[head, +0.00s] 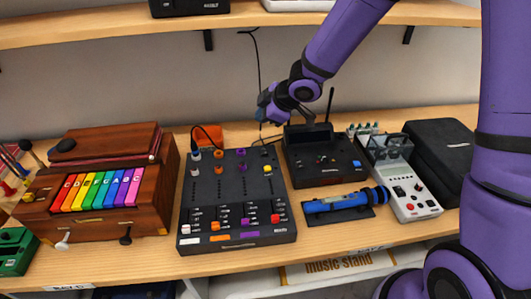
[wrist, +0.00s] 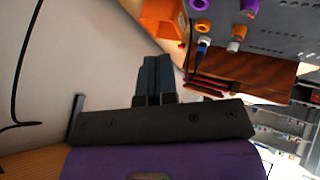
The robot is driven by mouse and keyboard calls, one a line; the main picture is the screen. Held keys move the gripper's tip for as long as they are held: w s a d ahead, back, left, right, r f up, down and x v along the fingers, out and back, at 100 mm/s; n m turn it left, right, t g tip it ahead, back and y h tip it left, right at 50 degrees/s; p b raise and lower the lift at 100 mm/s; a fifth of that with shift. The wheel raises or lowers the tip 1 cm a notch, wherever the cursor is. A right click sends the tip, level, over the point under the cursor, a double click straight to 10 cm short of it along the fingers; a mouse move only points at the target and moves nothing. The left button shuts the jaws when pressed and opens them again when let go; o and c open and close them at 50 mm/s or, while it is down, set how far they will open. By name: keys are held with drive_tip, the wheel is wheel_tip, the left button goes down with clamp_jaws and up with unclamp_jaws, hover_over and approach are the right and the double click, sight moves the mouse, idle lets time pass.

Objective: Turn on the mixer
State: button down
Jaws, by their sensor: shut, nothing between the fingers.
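The mixer (head: 237,201) is a dark grey box with knobs, coloured faders and an orange and a purple strip, lying on the wooden shelf left of centre. An orange block (head: 207,136) stands at its back edge, with a black cable near it. In the wrist view part of the mixer (wrist: 284,36) shows at the upper right, with purple, orange and blue knobs, and the orange block (wrist: 163,17) is beside it. My gripper (head: 263,119) is behind and above the mixer's back right corner, apart from it. Its fingers (wrist: 153,75) are shut and empty.
A wooden box with coloured keys (head: 98,190) stands left of the mixer. A black device (head: 322,160), a blue flashlight-like tool (head: 340,204), a white device (head: 400,185) and a black case (head: 441,153) stand to the right. An upper shelf (head: 120,24) runs above.

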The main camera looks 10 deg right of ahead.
sight(264, 153)
drive_tip(key=shift+s+f, duration=0.2)
drive_tip(key=shift+f, duration=1.25)
drive_tip(key=shift+s+f, duration=0.15)
drive_tip(key=shift+f, duration=1.3)
drive_tip(key=shift+s+f, duration=0.2)
drive_tip(key=shift+f, duration=1.25)
drive_tip(key=shift+f, duration=0.1)
drive_tip(key=shift+f, duration=0.3)
drive_tip(key=shift+f, duration=0.25)
drive_tip(key=shift+r, duration=0.7)
drive_tip(key=shift+r, duration=0.1)
drive_tip(key=shift+w+r, duration=0.15)
drive_tip(key=shift+r, duration=1.05)
drive_tip(key=shift+w+r, duration=0.15)
drive_tip(key=shift+r, duration=1.05)
